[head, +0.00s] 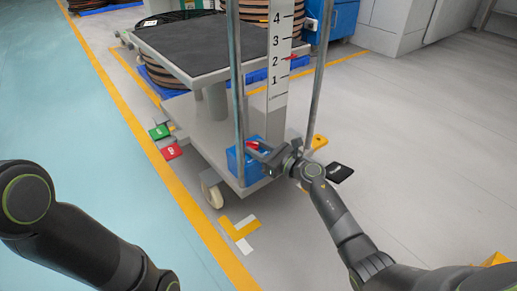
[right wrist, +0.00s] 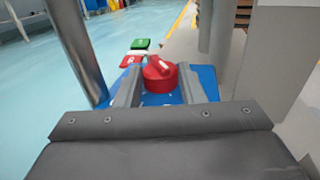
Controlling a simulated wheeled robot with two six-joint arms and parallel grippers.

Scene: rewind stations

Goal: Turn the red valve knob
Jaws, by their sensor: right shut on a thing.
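The red valve knob (right wrist: 161,74) is round with a raised grip bar carrying a white mark. It sits on top of a blue box (right wrist: 205,80), which stands low on the cart between its uprights. In the head view the knob (head: 251,144) shows small on the blue box (head: 233,164), partly covered by my gripper. My right gripper (head: 261,151) reaches in from the right. In the right wrist view its two grey fingers stand on either side of the knob, shut on it. My left arm shows at the lower left, but its gripper is outside the picture.
The grey cart (head: 205,120) has a black-topped platform (head: 195,45), metal posts (head: 236,80) and a numbered scale (head: 279,60). Open floor lies in front.

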